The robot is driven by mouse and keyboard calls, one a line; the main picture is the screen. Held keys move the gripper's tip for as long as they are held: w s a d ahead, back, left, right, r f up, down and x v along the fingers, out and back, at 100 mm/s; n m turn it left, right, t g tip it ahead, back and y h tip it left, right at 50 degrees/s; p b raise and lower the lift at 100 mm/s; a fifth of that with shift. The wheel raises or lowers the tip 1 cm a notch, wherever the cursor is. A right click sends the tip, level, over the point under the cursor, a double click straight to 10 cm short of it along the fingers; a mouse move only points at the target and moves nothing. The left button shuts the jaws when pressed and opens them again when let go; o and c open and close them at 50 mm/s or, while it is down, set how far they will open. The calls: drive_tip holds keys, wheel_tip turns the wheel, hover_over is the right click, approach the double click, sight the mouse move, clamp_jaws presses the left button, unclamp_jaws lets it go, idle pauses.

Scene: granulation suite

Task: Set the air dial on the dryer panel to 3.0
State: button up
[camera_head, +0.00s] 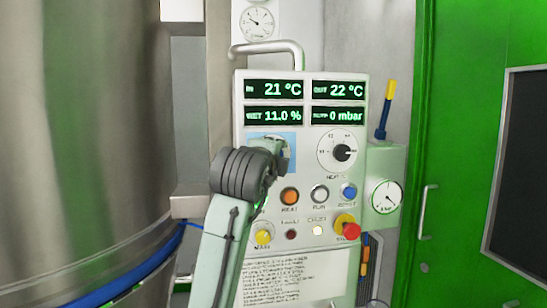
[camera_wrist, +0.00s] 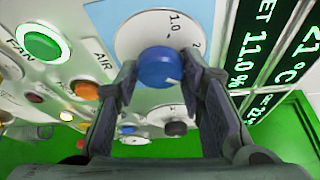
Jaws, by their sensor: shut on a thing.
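The dryer panel (camera_head: 308,180) stands upright in the middle of the head view. The air dial is a blue round knob (camera_wrist: 158,67) on a white scale disc in the wrist view, near the label AIR. The scale shows 1.0 and part of a 2; the rest is hidden.
Right of it on the panel is a black-knobbed dial (camera_head: 342,152). Below are several buttons, including an orange one (camera_head: 289,196) and a red emergency knob (camera_head: 351,231). A handle bar (camera_head: 268,48) juts above. A steel vessel (camera_head: 85,130) stands left, a green door (camera_head: 455,150) right.

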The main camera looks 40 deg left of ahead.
drive_tip(key=shift+m+g, duration=0.9)
drive_tip(key=shift+m, duration=0.9)
drive_tip(key=o, duration=1.1)
drive_tip(key=shift+o, duration=0.2)
drive_tip(key=shift+r, duration=0.1)
drive_tip(key=v, duration=1.2)
drive_tip(key=shift+w+d, duration=0.1)
